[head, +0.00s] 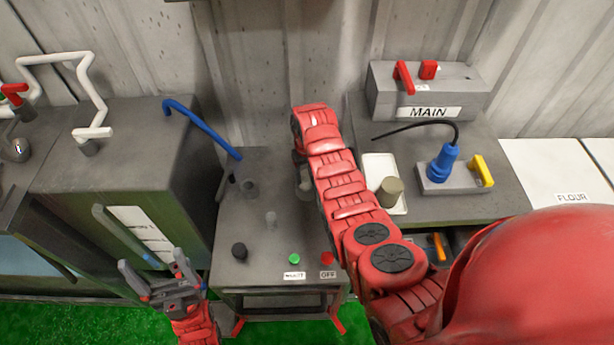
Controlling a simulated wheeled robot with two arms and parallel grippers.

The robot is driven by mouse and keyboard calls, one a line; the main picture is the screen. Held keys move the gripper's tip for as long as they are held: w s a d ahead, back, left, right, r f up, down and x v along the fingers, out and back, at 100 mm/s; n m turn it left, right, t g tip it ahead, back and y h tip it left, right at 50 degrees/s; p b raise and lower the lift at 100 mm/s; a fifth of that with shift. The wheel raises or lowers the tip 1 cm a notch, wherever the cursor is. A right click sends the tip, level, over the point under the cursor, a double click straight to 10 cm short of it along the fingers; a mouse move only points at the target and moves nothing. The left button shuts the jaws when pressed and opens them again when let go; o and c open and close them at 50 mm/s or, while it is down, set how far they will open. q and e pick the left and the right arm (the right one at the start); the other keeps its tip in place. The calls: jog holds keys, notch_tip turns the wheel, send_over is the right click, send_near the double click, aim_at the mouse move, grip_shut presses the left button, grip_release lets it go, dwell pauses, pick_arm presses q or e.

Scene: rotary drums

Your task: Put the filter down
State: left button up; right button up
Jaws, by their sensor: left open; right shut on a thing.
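My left gripper (152,262) is open and empty at the lower left, above the green floor in front of the green-sided cabinet. My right arm reaches from the lower right to the back of the small grey table (225,205) and bends down there. My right gripper (299,158) is mostly hidden behind my own forearm, just above the table's back right part. It is shut on the filter, which is largely covered; a pale grey round piece (304,184) shows below it. I cannot tell whether this is the filter or a fitting, or whether it touches the table.
The table carries dark and grey upright pieces (250,188), a black knob (239,250), and green and red buttons (327,258). A white tray (381,165) with an olive cylinder (390,191) and a blue plug (443,164) stand right. A blue pipe (205,130) rises left.

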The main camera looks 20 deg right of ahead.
notch_tip(320, 180, down, 2)
jog(key=shift+f, duration=0.1)
jog(key=shift+f, duration=0.15)
jog(key=o, duration=1.4)
jog(key=shift+c, duration=0.2)
jog(key=shift+r, duration=0.35)
